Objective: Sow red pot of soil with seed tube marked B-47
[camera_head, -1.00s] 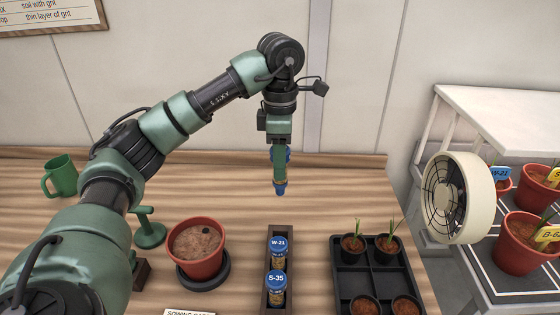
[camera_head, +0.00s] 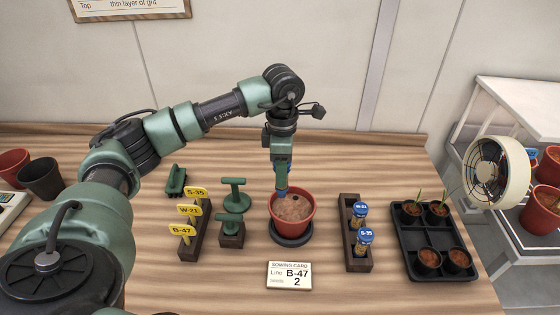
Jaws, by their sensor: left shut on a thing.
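My left gripper (camera_head: 281,168) is shut on a seed tube (camera_head: 282,188) with blue ends, held over the red pot. Its marking cannot be read. The red pot (camera_head: 303,226) of brown soil (camera_head: 293,207) stands on a dark saucer (camera_head: 291,240). A small dark spot, like a hole, shows in the soil. The tube's lower end overlaps the soil in the picture; I cannot tell whether it touches. The sowing card (camera_head: 289,275) in front reads Line B-47, Seeds 2. My right gripper is not in view.
A wooden rack (camera_head: 350,205) holds tubes W-21 (camera_head: 360,212) and S-35 (camera_head: 364,240). Left of the pot are green tools (camera_head: 235,198) and a block with yellow tags S-35, W-21 and B-47 (camera_head: 182,230). A seedling tray (camera_head: 435,240) and fan (camera_head: 495,172) are at right.

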